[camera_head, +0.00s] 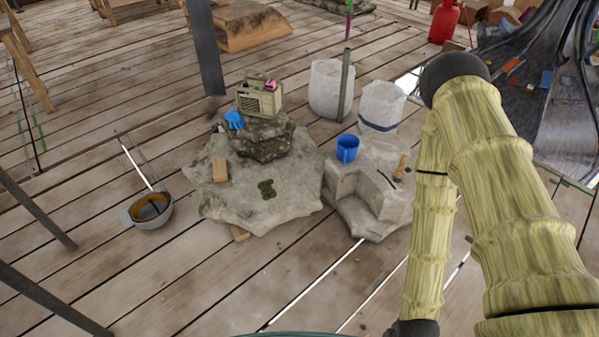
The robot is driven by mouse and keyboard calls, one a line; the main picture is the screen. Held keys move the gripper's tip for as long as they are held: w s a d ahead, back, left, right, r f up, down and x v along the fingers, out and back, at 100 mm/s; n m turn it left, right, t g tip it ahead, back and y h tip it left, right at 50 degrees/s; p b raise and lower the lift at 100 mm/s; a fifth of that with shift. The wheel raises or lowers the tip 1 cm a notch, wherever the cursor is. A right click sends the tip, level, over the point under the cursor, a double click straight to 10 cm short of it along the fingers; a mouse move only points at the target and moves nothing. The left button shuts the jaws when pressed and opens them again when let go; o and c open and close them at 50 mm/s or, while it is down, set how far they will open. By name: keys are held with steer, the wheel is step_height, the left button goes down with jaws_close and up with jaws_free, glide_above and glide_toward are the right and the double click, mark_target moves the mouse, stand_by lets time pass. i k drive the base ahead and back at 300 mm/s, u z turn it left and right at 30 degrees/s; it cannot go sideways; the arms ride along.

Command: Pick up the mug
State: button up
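A blue mug (347,148) stands upright on the back left part of a grey stone block (343,182). Its opening faces up, and nothing touches it from above. My own arm, in yellowish ribbed covering, fills the right side of the head view, to the right of the mug. The end of the arm and my gripper are not in the picture, so its state does not show.
A larger carved stone (293,198) with a radio (260,97) and blue glove (234,121) on top stands left of the block. Two pale buckets (331,88) (380,106) and a thin post (345,85) stand behind the mug. A pan (148,211) lies left. Planks in front are mostly clear.

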mark_target(347, 145)
steer(key=k, duration=0.6)
steer(key=u, duration=0.85)
steer(key=i, duration=2.05)
steer(key=z, duration=0.7)
